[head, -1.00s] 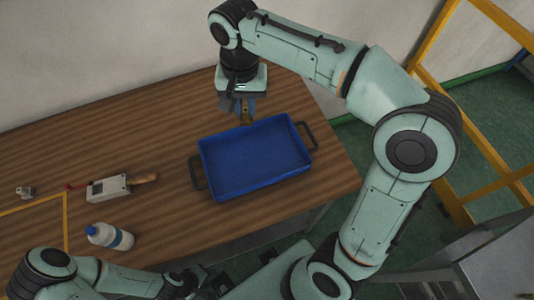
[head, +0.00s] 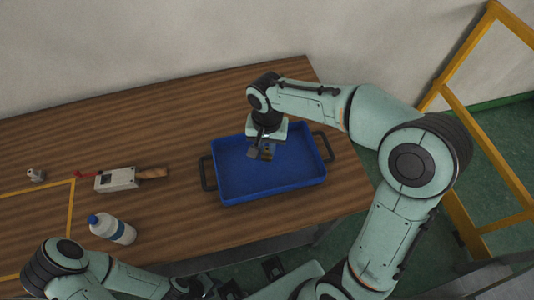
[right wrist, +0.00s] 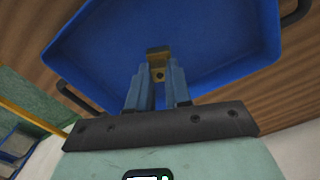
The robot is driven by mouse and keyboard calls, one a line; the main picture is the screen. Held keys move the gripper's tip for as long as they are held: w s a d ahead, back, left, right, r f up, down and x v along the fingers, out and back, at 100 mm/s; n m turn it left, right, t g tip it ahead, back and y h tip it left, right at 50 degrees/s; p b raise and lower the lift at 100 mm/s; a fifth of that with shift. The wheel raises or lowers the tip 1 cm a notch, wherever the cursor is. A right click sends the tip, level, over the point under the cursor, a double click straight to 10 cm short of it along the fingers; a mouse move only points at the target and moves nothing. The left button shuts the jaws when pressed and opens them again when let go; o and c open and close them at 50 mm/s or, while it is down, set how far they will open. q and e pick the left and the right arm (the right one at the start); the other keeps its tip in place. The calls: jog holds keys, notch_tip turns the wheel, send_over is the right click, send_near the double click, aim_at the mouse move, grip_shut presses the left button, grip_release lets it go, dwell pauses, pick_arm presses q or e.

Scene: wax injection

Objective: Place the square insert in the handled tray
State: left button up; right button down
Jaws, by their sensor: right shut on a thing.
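The handled tray (head: 290,186) is blue with two dark handles and lies on the wooden table in the head view. Its blue floor also fills much of the right wrist view (right wrist: 215,45). My right gripper (head: 262,153) is over the tray's far left part.
Yellow tape marks the left. A yellow frame (head: 470,115) stands beyond the table's right side.

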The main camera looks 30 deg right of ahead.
aim_at(267, 149)
jog(key=shift+f, duration=2.15)
jog(key=shift+f+b, duration=0.1)
jog(key=shift+b, duration=0.2)
jog(key=c, duration=1.1)
grip_release()
jog(key=shift+o, duration=0.2)
jog(key=shift+r, duration=0.2)
notch_tip(267, 149, up, 12)
jog(key=shift+f+p, duration=0.1)
jog(key=shift+p, duration=0.75)
